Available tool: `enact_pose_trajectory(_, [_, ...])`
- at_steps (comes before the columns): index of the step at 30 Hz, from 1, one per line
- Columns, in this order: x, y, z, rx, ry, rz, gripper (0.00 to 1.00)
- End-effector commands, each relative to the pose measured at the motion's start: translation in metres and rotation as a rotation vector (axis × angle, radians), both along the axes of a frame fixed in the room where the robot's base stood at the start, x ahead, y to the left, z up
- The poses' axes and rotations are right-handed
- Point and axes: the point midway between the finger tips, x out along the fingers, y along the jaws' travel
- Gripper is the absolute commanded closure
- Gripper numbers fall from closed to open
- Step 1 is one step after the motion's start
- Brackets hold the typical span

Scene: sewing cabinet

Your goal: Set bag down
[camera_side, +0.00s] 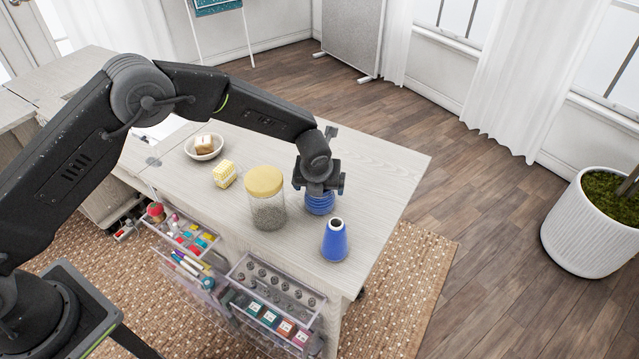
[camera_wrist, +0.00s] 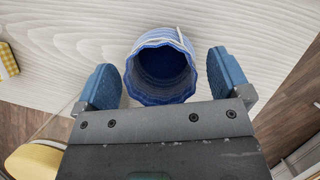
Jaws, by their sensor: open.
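The bag is a small blue pouch (camera_side: 320,203) with a gathered, open mouth, standing on the light wooden cabinet top (camera_side: 400,185). In the wrist view the bag (camera_wrist: 160,72) lies between the two blue fingertips, with a pale cord at its rim. My gripper (camera_side: 319,186) is right above the bag and hides its upper part in the side view. In the wrist view my gripper (camera_wrist: 170,80) is open, with a visible gap between each finger and the bag.
A blue cone (camera_side: 335,241) stands in front of the bag. A glass jar with a yellow lid (camera_side: 266,200) stands close to its left. A yellow checked block (camera_side: 224,174) and a white bowl (camera_side: 204,154) are further left. The top right of the surface is clear.

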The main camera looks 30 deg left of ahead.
Motion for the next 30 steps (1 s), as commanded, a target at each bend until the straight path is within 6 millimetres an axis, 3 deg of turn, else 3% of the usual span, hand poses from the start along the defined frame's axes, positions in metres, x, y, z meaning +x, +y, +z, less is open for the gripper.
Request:
enact_pose_trajectory(8, [-0.004,-0.003,0.017,-0.001,-0.002,-0.001,0.05])
enact_pose_trajectory(22, [-0.037,-0.016,0.1,-0.001,-0.002,-0.001,0.05])
enact_pose_trajectory(30, [-0.043,-0.018,0.114,0.0,0.001,0.0,0.05])
